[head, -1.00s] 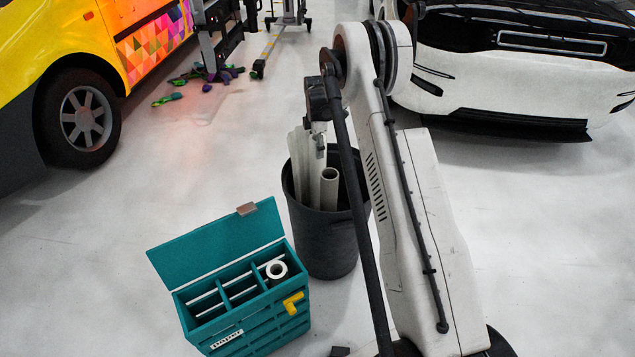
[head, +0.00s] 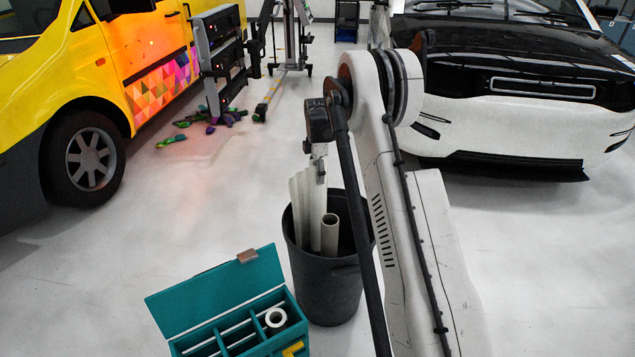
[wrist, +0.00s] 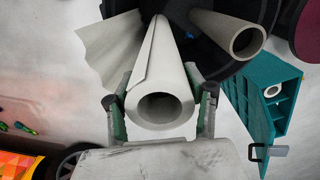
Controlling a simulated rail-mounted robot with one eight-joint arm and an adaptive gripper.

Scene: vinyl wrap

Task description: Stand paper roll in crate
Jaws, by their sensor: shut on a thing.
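My gripper (wrist: 162,104) is shut around the upper end of a white paper roll (wrist: 152,65), one finger on each side of its open end. The lower part of this roll runs down into the dark bin (head: 335,290). In the head view my gripper (head: 318,152) is over the bin, and the held roll is hard to tell from the others. The teal crate (head: 215,290) stands left of the bin with its lid open and has several compartments. One white roll (head: 276,317) stands upright in its right compartment. The crate also shows at right in the wrist view (wrist: 240,88).
Another tube (head: 330,236) leans in the bin beside the held roll, with a pale curled sheet (wrist: 108,52) on the other side. A yellow van (head: 75,100) is at left and a white-and-black car (head: 540,115) at back right.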

